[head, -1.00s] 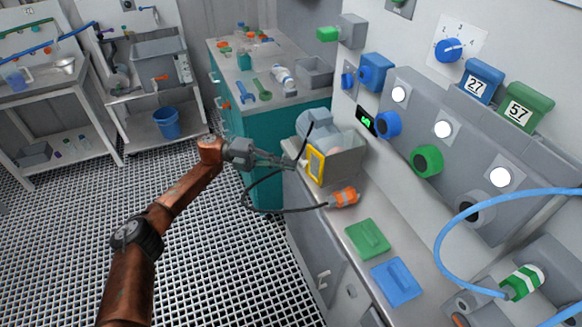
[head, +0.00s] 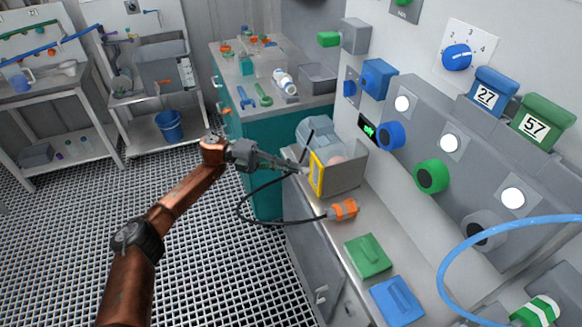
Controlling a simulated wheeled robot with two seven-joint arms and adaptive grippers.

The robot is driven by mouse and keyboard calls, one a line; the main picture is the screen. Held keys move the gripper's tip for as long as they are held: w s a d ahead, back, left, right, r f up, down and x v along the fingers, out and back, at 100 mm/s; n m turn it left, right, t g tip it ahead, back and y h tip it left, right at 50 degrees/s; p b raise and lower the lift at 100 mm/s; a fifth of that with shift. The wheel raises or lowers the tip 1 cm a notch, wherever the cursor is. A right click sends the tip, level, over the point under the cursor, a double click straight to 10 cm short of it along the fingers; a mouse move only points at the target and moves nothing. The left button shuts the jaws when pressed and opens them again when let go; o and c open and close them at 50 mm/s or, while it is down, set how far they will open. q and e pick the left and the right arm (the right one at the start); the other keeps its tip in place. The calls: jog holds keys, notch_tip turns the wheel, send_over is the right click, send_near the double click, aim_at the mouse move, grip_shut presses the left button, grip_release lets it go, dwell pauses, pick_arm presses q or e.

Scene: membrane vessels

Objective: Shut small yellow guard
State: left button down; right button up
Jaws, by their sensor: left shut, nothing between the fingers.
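The small yellow guard (head: 317,174) is a yellow-rimmed panel on the left-facing side of a grey box on the counter. It is seen at a steep angle, and I cannot tell whether it is fully shut. My left gripper (head: 303,171) has its fingers closed and empty, with the tips right beside the guard's left side. I cannot tell whether they touch it. A black cable end rises close to the fingertips. My right gripper is out of view.
A black cable with an orange plug (head: 343,210) lies by the box. A green block (head: 368,256) and a blue block (head: 397,301) sit nearer on the counter. A wall panel with knobs (head: 431,176) stands to the right. Open grated floor (head: 210,270) lies left.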

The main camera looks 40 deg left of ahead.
pick_arm(q)
jog(key=shift+s, duration=0.1)
dwell(0.3)
jog(key=a+b, duration=0.3)
jog(key=a, duration=0.8)
jog(key=shift+w+a+b, duration=0.2)
jog(key=shift+a+b, duration=0.15)
jog(key=shift+b, duration=0.05)
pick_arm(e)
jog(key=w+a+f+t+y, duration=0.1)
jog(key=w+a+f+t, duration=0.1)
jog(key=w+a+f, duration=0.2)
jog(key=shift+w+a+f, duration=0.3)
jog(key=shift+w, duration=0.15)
